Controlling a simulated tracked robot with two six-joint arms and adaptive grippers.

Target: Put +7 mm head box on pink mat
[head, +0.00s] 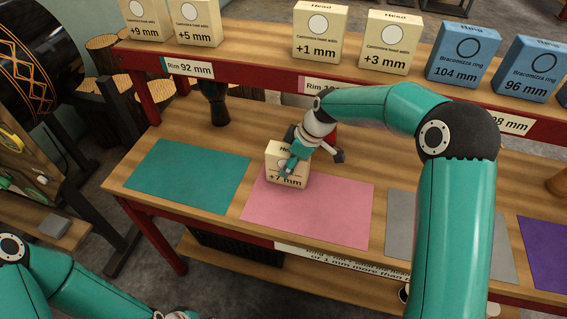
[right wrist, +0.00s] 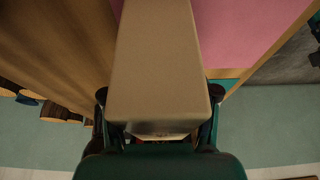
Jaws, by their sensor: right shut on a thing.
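The cream +7 mm head box (head: 273,158) is upright at the back left part of the pink mat (head: 325,213) in the head view. I cannot tell whether the box's bottom touches the mat.
A teal mat (head: 188,175) lies left of the pink one, grey (head: 400,225) and purple (head: 545,250) mats right. A dark goblet drum (head: 215,103) stands behind. The upper shelf (head: 260,55) holds cream and blue boxes. Most of the pink mat is clear.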

